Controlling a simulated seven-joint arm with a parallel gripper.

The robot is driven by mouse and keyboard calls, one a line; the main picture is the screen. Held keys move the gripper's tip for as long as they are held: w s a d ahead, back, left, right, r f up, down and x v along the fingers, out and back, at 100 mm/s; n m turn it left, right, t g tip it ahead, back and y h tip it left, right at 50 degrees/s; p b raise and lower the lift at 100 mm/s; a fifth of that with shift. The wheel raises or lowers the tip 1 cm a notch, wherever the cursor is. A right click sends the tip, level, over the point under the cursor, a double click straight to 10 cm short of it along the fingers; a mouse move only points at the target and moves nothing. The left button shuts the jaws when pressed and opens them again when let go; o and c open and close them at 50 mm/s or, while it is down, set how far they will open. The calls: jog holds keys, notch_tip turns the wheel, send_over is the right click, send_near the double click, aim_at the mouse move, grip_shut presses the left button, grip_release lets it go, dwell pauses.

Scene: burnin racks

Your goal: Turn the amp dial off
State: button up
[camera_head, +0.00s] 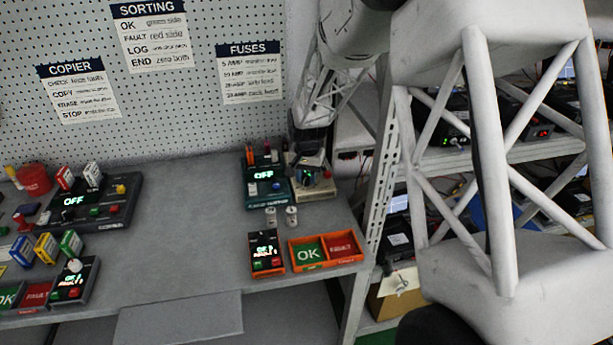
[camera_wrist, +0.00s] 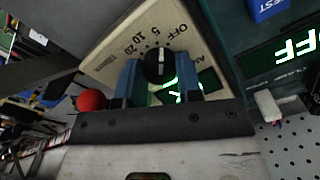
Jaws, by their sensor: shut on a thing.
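The amp dial (camera_wrist: 157,62) is a round black knob with a white pointer line, on a cream panel (camera_wrist: 103,68) marked OFF, 5, 10 and 20. In the wrist view the pointer points up, roughly between the 5 and OFF; its exact setting is hard to tell. My gripper (camera_wrist: 158,72) has its blue fingers on either side of the dial and is shut on it. A green lit display is partly hidden behind the right finger. In the head view the cream unit (camera_head: 316,192) stands at the back right of the bench, its dial mostly hidden beneath my gripper (camera_head: 312,168).
A dark teal unit showing OFF (camera_head: 265,176) stands close on the left. A red knob (camera_wrist: 91,100) is beside my left finger. Two small cylinders (camera_head: 281,215) stand in front. An orange OK/FAULT tray (camera_head: 325,262) is nearer. The middle of the bench (camera_head: 185,225) is clear.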

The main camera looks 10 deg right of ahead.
aim_at(306, 177)
jog(key=m, duration=0.3)
jog(key=shift+m, duration=0.3)
dwell(0.4)
jog(key=o, duration=0.9)
jog(key=shift+o, duration=0.2)
jog(key=shift+r, duration=3.95)
